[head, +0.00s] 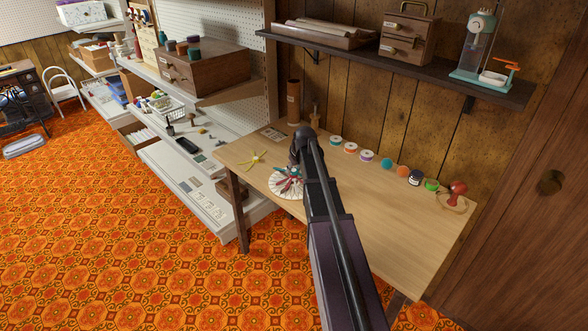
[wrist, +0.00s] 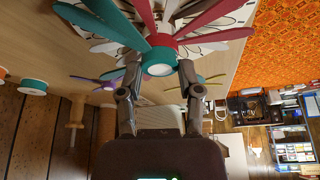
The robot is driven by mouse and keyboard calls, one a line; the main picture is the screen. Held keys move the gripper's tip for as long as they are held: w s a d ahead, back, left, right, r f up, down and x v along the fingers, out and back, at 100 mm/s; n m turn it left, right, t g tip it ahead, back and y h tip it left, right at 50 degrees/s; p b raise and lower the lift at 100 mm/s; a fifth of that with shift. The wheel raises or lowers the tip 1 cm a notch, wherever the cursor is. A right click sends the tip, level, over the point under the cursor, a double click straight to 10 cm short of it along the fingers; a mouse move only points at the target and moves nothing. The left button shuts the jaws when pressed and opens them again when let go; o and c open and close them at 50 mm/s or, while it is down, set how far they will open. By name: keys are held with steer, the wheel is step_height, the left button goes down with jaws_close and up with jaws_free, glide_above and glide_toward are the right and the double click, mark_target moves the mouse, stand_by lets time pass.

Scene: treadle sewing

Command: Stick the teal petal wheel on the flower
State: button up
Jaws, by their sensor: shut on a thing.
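A teal petal wheel (wrist: 100,26) with a small pale hub face shows close up in the wrist view. My gripper (wrist: 158,82) has a finger on each side of its hub and is shut on it. Crimson petals (wrist: 208,36) show right behind the teal ones, over the white petals of the flower (wrist: 240,18). I cannot tell whether the teal wheel touches the layer behind it. In the head view the round white flower (head: 287,188) lies on the table with teal and red petals above it, partly hidden by my arm.
A yellow petal wheel (head: 254,158) lies on the wooden table (head: 400,225) left of the flower. Several colored spools and jars, including a green one (head: 432,185), and a red-handled stamp (head: 457,189) line the back. The table's front right is clear.

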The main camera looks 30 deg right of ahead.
steer(key=o, duration=0.9)
